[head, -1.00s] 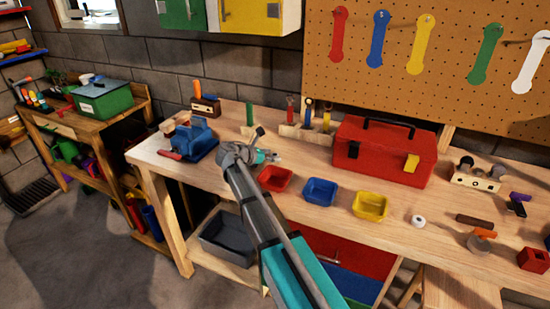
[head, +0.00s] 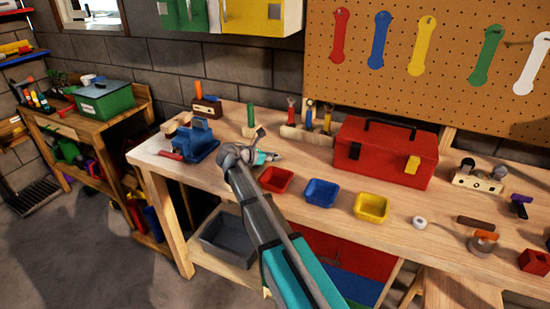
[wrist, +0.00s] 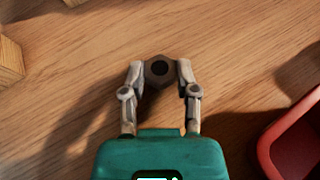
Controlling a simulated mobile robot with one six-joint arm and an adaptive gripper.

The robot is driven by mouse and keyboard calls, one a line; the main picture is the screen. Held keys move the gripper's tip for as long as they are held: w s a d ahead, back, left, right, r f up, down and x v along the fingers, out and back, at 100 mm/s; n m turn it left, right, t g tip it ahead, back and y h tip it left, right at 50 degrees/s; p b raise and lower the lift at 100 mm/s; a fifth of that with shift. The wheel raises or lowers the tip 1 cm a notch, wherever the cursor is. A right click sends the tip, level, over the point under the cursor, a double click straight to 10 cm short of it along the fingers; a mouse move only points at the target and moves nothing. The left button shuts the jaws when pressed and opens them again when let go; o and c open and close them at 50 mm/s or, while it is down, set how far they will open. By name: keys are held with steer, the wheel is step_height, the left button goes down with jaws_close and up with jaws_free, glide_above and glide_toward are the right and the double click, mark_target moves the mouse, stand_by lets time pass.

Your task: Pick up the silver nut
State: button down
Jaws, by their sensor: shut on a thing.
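The silver nut (wrist: 160,69) is a dark grey hexagonal piece with a round hole. In the wrist view it sits between the fingertips of my gripper (wrist: 159,74), which is shut on it from both sides. The wood of the bench shows around it; I cannot tell whether the nut touches the bench or is lifted. In the head view my gripper (head: 268,156) is over the left part of the workbench, and the nut cannot be made out there.
A red bin (head: 276,180) is close to the right of my gripper, with a blue bin (head: 321,192) and a yellow bin (head: 371,207) beyond. A blue vise (head: 197,142) stands to the left. A red toolbox (head: 385,152) and a tool rack (head: 306,134) stand behind.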

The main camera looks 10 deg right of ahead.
steer(key=shift+r, duration=0.15)
step_height(320, 180, up, 3)
steer(key=p, duration=0.3)
steer(key=shift+f, duration=0.2)
steer(key=s+a+r+p, duration=0.5)
steer(key=s+r+p, duration=0.5)
steer(key=s, duration=0.3)
stand_by(0.6)
steer(key=shift+s+d, duration=0.1)
steer(key=shift+s, duration=0.05)
